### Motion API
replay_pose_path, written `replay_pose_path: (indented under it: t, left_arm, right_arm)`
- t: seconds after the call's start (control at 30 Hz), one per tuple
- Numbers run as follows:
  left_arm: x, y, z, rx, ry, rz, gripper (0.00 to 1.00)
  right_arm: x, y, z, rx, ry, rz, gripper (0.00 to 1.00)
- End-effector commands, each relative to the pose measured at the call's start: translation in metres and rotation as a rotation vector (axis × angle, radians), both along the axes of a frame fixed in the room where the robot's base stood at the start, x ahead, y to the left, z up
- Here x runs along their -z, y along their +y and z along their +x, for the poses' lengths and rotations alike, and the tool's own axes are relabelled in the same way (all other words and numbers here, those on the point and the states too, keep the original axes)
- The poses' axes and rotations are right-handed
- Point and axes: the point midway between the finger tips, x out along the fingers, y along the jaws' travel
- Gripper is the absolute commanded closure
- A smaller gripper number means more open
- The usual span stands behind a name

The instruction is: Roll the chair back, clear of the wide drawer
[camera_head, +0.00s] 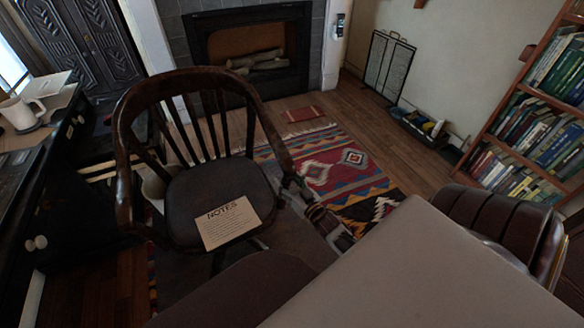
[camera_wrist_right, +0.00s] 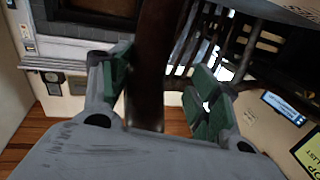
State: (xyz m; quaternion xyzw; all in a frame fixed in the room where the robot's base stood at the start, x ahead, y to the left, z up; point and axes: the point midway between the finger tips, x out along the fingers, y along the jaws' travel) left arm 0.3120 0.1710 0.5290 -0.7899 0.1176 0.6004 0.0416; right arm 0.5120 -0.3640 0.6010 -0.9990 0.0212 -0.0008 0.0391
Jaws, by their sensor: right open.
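The dark wooden chair (camera_head: 135,135) has a curved back with spindles and a dark seat. It stands upright close to the black desk (camera_head: 62,150) at the left. A sheet headed NOTES (camera_head: 228,222) lies on the seat. White knobs (camera_head: 38,243) show low on the desk front; the chair and shadow make the drawers hard to make out. My right gripper (camera_head: 312,203) is at the chair's right arm. In the right wrist view, its green-padded fingers (camera_wrist_right: 160,68) are open on either side of a dark wooden post (camera_wrist_right: 150,85). My left gripper is out of view.
A patterned rug (camera_head: 345,165) lies on the wood floor behind the chair. A bookcase (camera_head: 530,120) stands at the right. A white mug (camera_head: 22,112) is on the desk.

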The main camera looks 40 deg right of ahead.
Motion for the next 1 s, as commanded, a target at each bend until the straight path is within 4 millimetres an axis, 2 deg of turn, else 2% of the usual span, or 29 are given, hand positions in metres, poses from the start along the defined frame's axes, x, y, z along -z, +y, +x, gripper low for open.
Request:
replay_pose_path:
  t: [0.3,0.67,1.0]
  left_arm:
    - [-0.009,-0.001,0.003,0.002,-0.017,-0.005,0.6]
    - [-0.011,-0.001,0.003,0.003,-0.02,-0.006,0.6]
    - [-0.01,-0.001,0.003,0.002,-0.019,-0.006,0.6]
  right_arm:
    - [0.0,0.0,0.018,0.0,0.0,0.0,0.38]
    - [0.0,-0.001,0.019,0.0,0.0,0.0,0.38]
    - [0.0,-0.001,0.019,0.0,0.0,0.0,0.81]
